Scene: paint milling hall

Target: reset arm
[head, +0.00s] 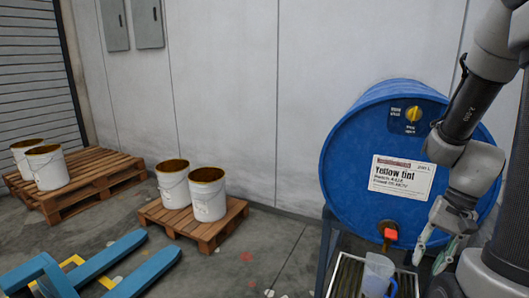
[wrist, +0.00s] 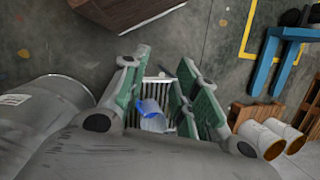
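My gripper (head: 428,264) hangs at the right of the head view, in front of the blue drum and to the right of the jug. In the wrist view its two green-padded fingers (wrist: 160,64) stand apart with nothing held between them. A translucent bluish jug (head: 378,274) stands on a slatted grate below the drum's red tap (head: 390,235). The jug (wrist: 152,116) also shows beyond the gap between the fingers in the wrist view, apart from them. Its contents cannot be made out.
The blue drum (head: 355,165), labelled "Yellow tint", lies on a stand by the wall with a yellow knob (head: 413,114) on its face. White buckets stand on two wooden pallets (head: 234,212) at left. A blue pallet jack (head: 140,270) occupies the front left. Floor between is clear.

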